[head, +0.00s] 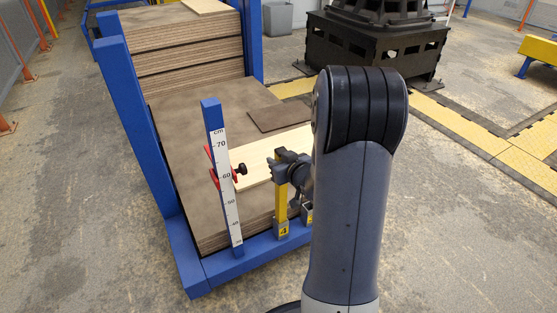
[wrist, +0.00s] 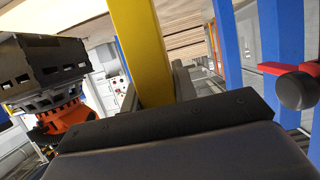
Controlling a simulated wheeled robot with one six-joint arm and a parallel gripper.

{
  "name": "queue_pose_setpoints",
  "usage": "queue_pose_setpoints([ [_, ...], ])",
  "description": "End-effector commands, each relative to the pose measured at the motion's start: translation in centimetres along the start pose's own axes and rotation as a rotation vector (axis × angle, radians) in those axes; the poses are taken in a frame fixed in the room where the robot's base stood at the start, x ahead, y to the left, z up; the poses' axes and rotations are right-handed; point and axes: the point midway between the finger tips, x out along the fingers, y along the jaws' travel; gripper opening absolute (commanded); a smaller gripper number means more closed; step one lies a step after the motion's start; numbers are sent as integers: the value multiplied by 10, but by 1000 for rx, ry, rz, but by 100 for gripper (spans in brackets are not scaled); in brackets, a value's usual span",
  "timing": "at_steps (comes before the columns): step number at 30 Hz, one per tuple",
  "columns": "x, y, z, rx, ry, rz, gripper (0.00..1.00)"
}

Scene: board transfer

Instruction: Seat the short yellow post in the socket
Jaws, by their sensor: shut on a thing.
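The short yellow post (head: 281,204) stands about upright at the front edge of the blue rack in the head view. My gripper (head: 284,165) is shut on its upper part. The post's lower end is at a small grey socket (head: 277,229) with a yellow label marked 4; I cannot tell whether it is inside, resting on it or just in front. In the wrist view the post (wrist: 143,50) runs up out of the picture from my dark gripper body, and its other end is hidden. A second grey socket (head: 307,212) is partly hidden by my arm.
A blue upright with a cm scale (head: 225,185) stands left of the post, with a red slider (head: 213,165) and black knob (head: 241,169). A pale board (head: 262,160) lies behind on stacked brown boards (head: 175,130). The blue rack (head: 188,255) surrounds them. Open floor lies in front.

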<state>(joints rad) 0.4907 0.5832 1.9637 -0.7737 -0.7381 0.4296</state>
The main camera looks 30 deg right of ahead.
Motion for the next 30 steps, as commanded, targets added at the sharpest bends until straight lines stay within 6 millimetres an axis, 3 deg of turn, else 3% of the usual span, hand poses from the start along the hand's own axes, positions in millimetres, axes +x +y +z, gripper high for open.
queue_pose_setpoints([
  [30,9,0,24,0,2,0,0],
])
